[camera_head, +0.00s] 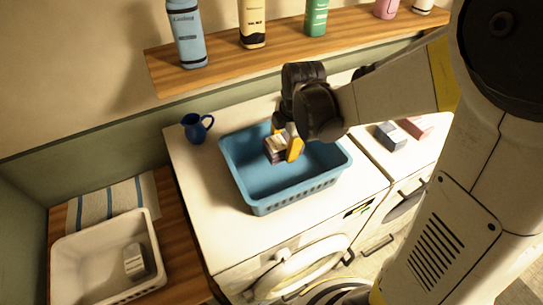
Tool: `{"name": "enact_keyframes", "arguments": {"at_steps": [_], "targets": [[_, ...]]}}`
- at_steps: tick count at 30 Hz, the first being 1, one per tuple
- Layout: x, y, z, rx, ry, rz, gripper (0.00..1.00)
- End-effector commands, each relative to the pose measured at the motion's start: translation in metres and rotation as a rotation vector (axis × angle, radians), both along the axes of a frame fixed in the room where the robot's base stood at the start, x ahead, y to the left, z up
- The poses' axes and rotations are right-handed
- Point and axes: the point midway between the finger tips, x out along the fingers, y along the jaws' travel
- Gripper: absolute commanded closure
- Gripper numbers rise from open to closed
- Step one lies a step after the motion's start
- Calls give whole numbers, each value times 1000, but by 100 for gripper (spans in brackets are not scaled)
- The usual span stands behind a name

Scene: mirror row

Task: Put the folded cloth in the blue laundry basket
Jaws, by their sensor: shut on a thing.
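The blue laundry basket (280,207) stands open on the white washing machine in the middle of the view. My gripper (285,148) is over the basket's far half, pointing down. It is shut on a small block-shaped folded cloth (275,151) with pale and dark purplish-grey sides. The cloth shows within the basket's outline. I cannot tell whether it touches the basket floor. Part of the cloth is hidden by the yellow finger.
A blue mug (195,127) stands left of the basket. A white basket (83,281) with a pale folded item is at lower left, beside a striped towel (110,200). Grey (390,136) and pink (415,127) blocks lie at right. A shelf (225,67) with bottles runs above.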

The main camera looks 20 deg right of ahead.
Motion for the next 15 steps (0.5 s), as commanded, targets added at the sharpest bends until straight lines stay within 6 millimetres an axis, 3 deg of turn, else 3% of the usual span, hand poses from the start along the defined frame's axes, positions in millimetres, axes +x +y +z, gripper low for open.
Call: {"name": "enact_keyframes", "arguments": {"at_steps": [6,15], "targets": [[0,0,-42,0,0,0,72],[0,0,-81,0,0,-1,72]]}}
